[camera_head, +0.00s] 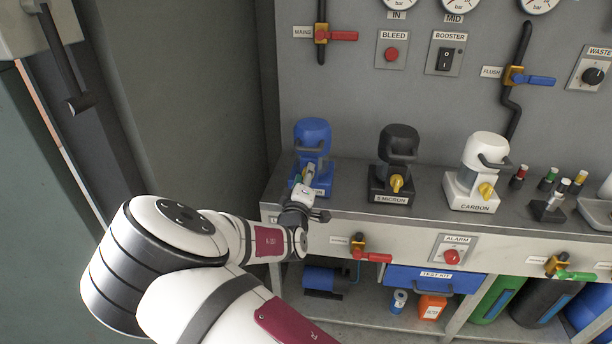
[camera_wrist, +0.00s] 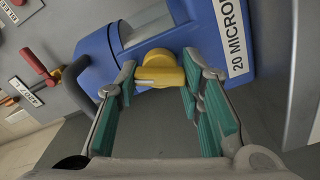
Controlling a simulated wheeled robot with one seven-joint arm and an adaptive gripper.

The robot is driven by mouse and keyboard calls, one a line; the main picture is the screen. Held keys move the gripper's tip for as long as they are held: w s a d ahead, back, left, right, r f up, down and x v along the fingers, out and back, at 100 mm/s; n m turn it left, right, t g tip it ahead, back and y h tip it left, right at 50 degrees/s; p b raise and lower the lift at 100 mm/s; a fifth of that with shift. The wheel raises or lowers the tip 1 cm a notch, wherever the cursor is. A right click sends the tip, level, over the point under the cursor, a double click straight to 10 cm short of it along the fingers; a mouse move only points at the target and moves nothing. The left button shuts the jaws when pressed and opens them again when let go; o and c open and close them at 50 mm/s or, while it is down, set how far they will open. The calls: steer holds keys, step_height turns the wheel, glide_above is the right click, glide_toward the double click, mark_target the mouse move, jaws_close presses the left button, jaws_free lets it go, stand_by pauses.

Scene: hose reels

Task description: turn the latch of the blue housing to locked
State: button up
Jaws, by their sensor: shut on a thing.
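The blue housing (camera_head: 313,137) stands on the counter at the left end of a row of three housings. Its label reads 20 MICRON in the wrist view, where its blue base (camera_wrist: 95,62) fills the upper middle. Its yellow latch (camera_wrist: 160,70) is a knob with a pale line across its grip. My gripper (camera_wrist: 158,82) has its green-padded fingers on either side of the latch, closed on it. In the head view my gripper (camera_head: 305,192) is at the front of the blue housing and hides the latch.
A black housing (camera_head: 399,146) and a white housing (camera_head: 483,152) with yellow latches stand to the right on the counter (camera_head: 345,192). Red-handled valve (camera_head: 362,248) and the red alarm button (camera_head: 452,257) are on the counter's front face. The grey back panel (camera_head: 350,90) rises behind.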

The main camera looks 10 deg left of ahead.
steer(key=n, duration=0.4)
steer(key=shift+f+n, duration=0.1)
steer(key=shift+n, duration=0.2)
stand_by(0.4)
steer(key=o, duration=1.2)
steer(key=shift+c, duration=0.2)
steer(key=s, duration=1.2)
steer(key=shift+a, duration=0.2)
